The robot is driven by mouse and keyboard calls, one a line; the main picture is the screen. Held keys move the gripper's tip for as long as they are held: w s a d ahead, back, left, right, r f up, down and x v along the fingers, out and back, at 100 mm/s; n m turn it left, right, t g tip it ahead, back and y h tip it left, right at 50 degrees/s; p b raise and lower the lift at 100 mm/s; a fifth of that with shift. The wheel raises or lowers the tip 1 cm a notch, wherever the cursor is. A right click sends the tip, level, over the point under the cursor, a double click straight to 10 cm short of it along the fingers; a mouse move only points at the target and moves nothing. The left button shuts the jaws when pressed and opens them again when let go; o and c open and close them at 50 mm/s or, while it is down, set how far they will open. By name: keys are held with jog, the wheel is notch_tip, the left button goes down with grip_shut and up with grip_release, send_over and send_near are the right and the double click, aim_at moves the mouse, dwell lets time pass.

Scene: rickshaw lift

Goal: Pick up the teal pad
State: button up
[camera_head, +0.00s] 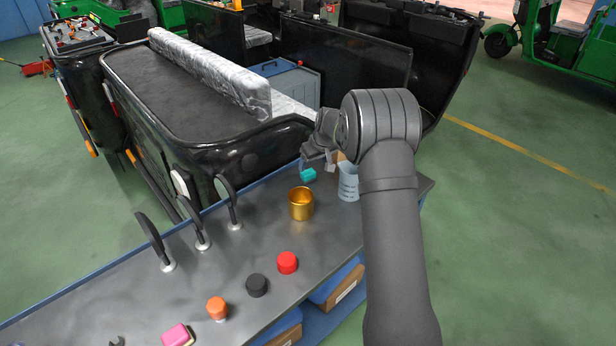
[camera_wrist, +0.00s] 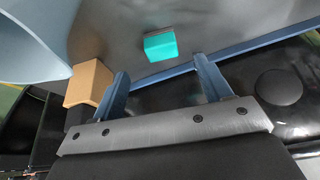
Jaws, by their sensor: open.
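The teal pad (camera_head: 308,175) is a small block on the grey bench top near its far edge. In the wrist view the teal pad (camera_wrist: 160,46) lies beyond the fingertips, roughly centred between them, with a dark strip along one side. My gripper (camera_head: 318,158) is over the far edge of the bench, close to the pad. In the wrist view my gripper (camera_wrist: 160,72) shows two separate fingers with nothing between them. The fingers are apart from the pad.
A pale blue cup (camera_head: 348,182) and a tan block (camera_wrist: 90,82) stand close beside the pad. A gold cup (camera_head: 301,204) is nearer. Red (camera_head: 287,262), black (camera_head: 257,285) and orange (camera_head: 217,307) caps lie along the bench (camera_head: 262,235). A black rickshaw body (camera_head: 190,100) borders the far edge.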

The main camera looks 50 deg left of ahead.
aim_at(309, 173)
jog(key=shift+a+x, duration=0.15)
jog(key=shift+x, duration=2)
jog(key=shift+a+x, duration=0.15)
jog(key=shift+x, duration=1.95)
jog(key=shift+r, duration=0.1)
jog(key=c, duration=1.1)
